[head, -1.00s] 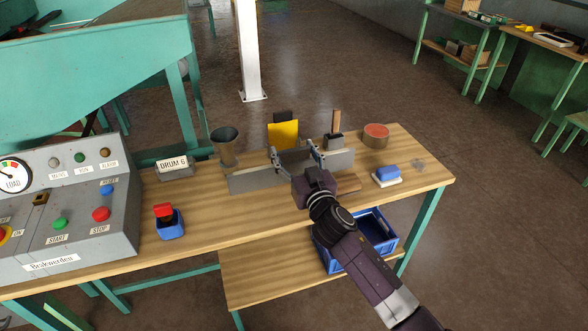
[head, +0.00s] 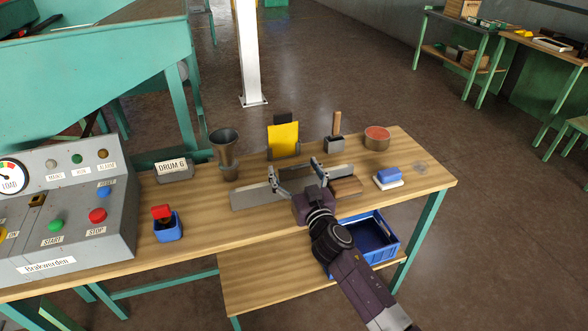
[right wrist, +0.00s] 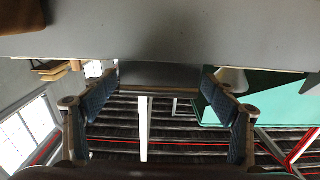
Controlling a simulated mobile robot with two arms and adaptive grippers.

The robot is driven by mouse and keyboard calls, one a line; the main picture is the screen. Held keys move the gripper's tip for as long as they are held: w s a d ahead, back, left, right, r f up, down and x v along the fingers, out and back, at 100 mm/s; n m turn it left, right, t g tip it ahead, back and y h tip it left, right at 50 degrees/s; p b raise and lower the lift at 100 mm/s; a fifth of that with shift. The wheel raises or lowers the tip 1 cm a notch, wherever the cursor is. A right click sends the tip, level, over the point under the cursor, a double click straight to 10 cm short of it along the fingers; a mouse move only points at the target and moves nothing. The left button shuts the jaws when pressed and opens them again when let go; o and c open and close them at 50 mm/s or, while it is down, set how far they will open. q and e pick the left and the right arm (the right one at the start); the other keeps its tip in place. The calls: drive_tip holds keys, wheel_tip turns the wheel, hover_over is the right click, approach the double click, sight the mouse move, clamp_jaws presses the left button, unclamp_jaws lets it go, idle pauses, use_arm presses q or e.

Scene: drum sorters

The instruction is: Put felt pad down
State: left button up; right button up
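A blue block on a white pad-like base (head: 388,177) lies flat on the right part of the wooden table; it looks like the felt pad, but I cannot be sure. My right gripper (head: 295,178) is left of it, with its fingers spread beside a long grey metal bar. The same right gripper (right wrist: 160,112) shows in the right wrist view with its two blue-padded fingers wide apart. A grey surface (right wrist: 160,32) fills the top of that view. My left gripper is not in view.
Behind the bar stand a dark cup (head: 224,150), a yellow card (head: 284,138), a wooden-handled tool (head: 336,125) and a red-topped round tin (head: 377,137). A control panel (head: 65,205) and blue holder (head: 167,230) stand left. A blue crate (head: 368,245) is below.

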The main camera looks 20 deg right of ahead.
drive_tip(key=shift+r, duration=0.1)
drive_tip(key=s, duration=1.2)
drive_tip(key=shift+d+b, duration=0.2)
drive_tip(key=shift+b, duration=0.15)
